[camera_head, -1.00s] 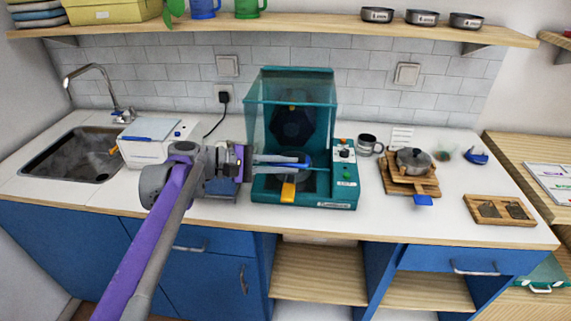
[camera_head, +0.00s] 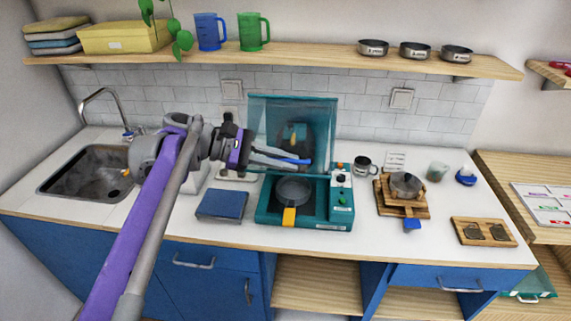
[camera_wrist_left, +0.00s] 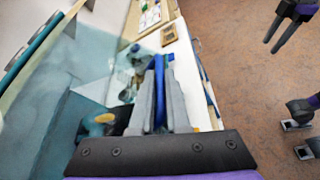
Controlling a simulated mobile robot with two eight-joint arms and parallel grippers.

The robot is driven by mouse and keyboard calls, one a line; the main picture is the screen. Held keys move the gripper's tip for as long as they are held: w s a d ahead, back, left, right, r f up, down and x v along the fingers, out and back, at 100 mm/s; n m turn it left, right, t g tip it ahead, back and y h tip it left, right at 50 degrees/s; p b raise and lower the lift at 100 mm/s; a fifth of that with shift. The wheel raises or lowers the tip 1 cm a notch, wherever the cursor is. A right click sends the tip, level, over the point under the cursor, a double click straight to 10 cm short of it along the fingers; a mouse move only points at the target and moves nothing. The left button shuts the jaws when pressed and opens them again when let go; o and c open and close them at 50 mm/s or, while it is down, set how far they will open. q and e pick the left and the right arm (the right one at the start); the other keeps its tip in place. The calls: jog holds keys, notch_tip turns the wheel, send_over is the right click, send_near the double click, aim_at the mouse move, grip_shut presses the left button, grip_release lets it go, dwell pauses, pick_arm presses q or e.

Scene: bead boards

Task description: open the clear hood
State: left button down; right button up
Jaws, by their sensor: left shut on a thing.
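The clear teal-tinted hood (camera_head: 262,112) is tipped up at the back of a teal machine (camera_head: 330,222). A dark round pan (camera_head: 293,190) sits uncovered in the machine's bed, with a yellow-orange tab at the front. My left gripper (camera_head: 305,161) is in front of the hood, shut on the hood's blue handle bar. In the left wrist view the blue bar (camera_wrist_left: 159,85) runs between the grey fingers, and the tinted hood fills the left side.
A blue box (camera_head: 222,205) stands left of the machine, beside the sink (camera_head: 80,178). A mug (camera_head: 364,165) and a pot on a wooden stand (camera_head: 406,185) are to the right. A shelf (camera_head: 300,62) runs above.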

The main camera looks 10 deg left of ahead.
pick_arm(q)
jog(key=shift+r+p, duration=0.5)
jog(key=shift+r, duration=0.8)
jog(key=c, duration=1.2)
grip_release()
jog(key=shift+a, duration=0.1)
jog(key=v, duration=1)
jog(key=shift+a+r, duration=0.15)
jog(key=shift+a, duration=0.2)
jog(key=shift+s, duration=0.1)
